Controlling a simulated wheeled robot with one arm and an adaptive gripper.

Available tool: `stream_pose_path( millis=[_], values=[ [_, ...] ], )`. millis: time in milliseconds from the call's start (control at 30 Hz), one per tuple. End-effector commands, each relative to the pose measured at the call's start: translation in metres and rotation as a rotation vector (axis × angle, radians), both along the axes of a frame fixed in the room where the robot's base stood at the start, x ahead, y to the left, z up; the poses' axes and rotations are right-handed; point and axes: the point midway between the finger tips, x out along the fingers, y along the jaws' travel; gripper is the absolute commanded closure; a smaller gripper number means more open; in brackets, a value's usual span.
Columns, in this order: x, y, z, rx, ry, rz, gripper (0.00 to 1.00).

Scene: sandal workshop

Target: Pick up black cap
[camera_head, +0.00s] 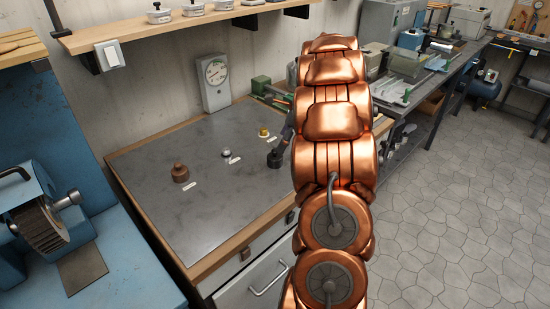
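A small black cap (273,159) stands on the grey top of the workbench (150,225), near its right side. My dark gripper (281,147) reaches out from behind my copper-coloured arm and comes down right at the black cap. The fingertips are small and dark against the cap, so I cannot tell whether they touch it or how far apart they are. My arm hides part of the gripper and the right part of the bench.
A brown cap (180,173), a silver cap (226,153) and a yellow cap (264,132) stand on the bench, with small white labels nearby. A dial gauge (214,82) stands at the back. A blue machine (40,225) is at the left. The bench's front left is clear.

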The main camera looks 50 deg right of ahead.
Motion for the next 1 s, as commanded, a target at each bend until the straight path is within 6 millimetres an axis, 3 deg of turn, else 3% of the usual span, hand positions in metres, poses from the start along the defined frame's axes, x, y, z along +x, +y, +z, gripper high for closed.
stream_pose_path(
  millis=[367, 600, 967, 1000],
  values=[
    [0.011, 0.009, -0.03, 0.002, 0.004, 0.002, 0.16],
    [0.021, 0.017, -0.06, 0.002, 0.003, 0.002, 0.16],
    [0.024, 0.018, -0.069, -0.002, 0.0, 0.002, 0.16],
    [0.024, 0.018, -0.069, -0.002, 0.0, 0.001, 0.2]
  ],
)
